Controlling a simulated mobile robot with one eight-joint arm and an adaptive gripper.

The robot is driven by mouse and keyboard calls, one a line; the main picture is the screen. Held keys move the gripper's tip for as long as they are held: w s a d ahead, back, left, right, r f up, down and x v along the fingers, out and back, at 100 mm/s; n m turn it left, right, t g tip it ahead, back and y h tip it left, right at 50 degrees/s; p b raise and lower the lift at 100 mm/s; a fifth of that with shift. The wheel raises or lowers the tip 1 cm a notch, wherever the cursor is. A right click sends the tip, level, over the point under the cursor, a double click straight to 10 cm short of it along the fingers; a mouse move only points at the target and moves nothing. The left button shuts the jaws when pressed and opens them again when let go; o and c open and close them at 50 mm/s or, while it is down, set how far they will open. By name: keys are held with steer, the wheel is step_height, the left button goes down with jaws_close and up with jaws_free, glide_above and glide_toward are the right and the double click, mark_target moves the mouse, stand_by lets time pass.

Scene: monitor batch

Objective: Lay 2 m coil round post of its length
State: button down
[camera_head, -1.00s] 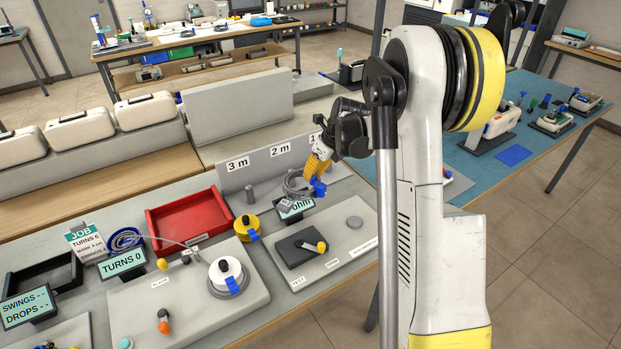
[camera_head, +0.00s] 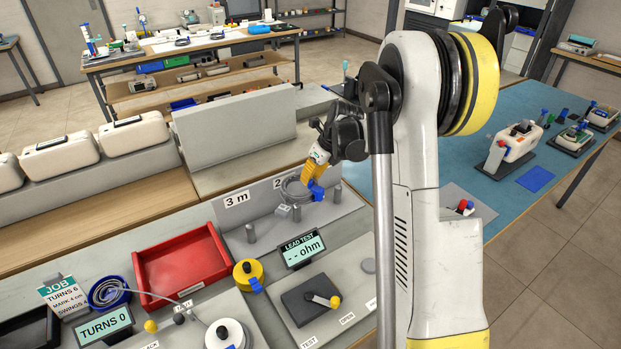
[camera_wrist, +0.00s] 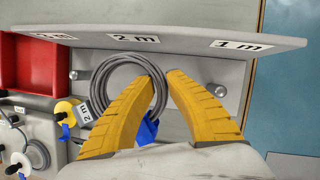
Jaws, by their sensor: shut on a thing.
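My gripper (camera_head: 313,186) has its yellow fingers shut on the right side of a grey cable coil (camera_head: 292,188). In the wrist view, the coil (camera_wrist: 104,72) lies left of and between the fingertips (camera_wrist: 162,80). It carries a white "2 m" tag (camera_wrist: 84,115) and a blue clip (camera_wrist: 147,130). The coil is at the "2 m" label (camera_wrist: 133,38) on the grey rack. A short grey post (camera_head: 296,212) shows just below the coil in the head view. I cannot tell whether the coil is around it. The left post (camera_head: 250,232) and right post (camera_head: 337,193) are bare.
The rack's upright label board (camera_head: 262,200) stands close behind the coil. In front are the "LEAD TEST" display (camera_head: 302,250) and a yellow spool (camera_head: 247,272). A red tray (camera_head: 183,264) is to the left. A blue-topped bench (camera_head: 450,150) lies to the right.

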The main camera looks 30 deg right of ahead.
mark_target(307, 211)
steer(key=shift+f+b, duration=4.3)
steer(key=shift+f, duration=1.6)
steer(key=shift+f+b, duration=0.3)
steer(key=shift+f, duration=0.1)
steer(key=c, duration=1.4)
jaws_free()
steer(key=shift+r, duration=0.1)
steer(key=v, duration=1.2)
steer(key=shift+d, duration=0.1)
